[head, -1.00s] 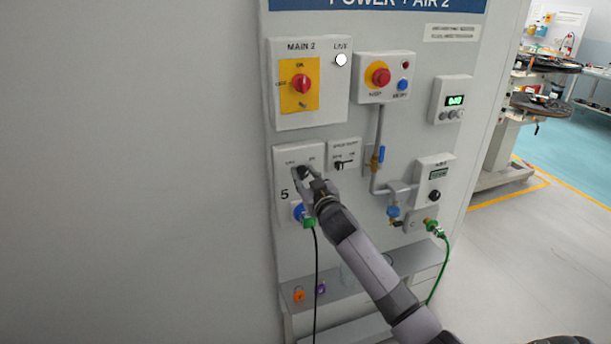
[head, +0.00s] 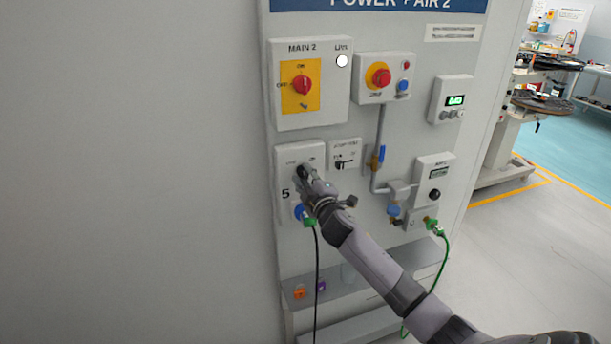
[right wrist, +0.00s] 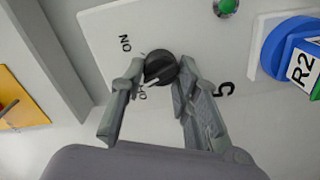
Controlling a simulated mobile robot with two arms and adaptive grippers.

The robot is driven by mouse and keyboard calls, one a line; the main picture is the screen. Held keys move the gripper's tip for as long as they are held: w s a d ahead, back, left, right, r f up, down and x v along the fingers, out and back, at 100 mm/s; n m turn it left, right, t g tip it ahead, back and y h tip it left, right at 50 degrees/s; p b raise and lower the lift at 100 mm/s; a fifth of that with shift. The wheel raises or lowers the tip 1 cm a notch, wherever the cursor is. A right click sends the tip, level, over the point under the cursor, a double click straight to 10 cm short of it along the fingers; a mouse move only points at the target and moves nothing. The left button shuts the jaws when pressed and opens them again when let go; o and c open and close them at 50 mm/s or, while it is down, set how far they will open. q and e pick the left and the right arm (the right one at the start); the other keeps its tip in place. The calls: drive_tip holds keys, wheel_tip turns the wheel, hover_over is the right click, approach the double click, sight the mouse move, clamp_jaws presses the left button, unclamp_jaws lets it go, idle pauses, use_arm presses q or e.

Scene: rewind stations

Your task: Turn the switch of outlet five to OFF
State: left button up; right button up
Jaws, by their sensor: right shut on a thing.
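The outlet five box (head: 285,178) is a pale panel marked 5 below the MAIN 2 box in the head view. Its black round switch knob (right wrist: 160,66) sits between the fingers of my right gripper (right wrist: 158,78) in the right wrist view. The gripper (head: 304,176) is shut on the knob, and in the head view it partly hides it. The ON label (right wrist: 125,43) is left of the knob, and the partly covered OFF label (right wrist: 143,94) is at its lower left. A pale pointer mark on the knob faces its lower left, near OFF. My left gripper is not in view.
A blue socket (right wrist: 285,48) marked R2 and a green button or lamp (right wrist: 227,6) sit beside the knob. A green plug (head: 309,221) with a black cable hangs below. The MAIN 2 switch (head: 301,85) is above; a small switch box (head: 345,148) is close at right.

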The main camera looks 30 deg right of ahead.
drive_tip(key=n, duration=0.4)
drive_tip(key=shift+f+n+p, duration=0.1)
drive_tip(key=shift+n+p, duration=0.2)
drive_tip(key=shift+n, duration=0.1)
idle(0.5)
drive_tip(key=o, duration=1.2)
drive_tip(key=shift+c, duration=0.2)
drive_tip(key=shift+s, duration=0.1)
drive_tip(key=v, duration=1.1)
drive_tip(key=shift+s+a, duration=0.2)
drive_tip(key=shift+s, duration=0.2)
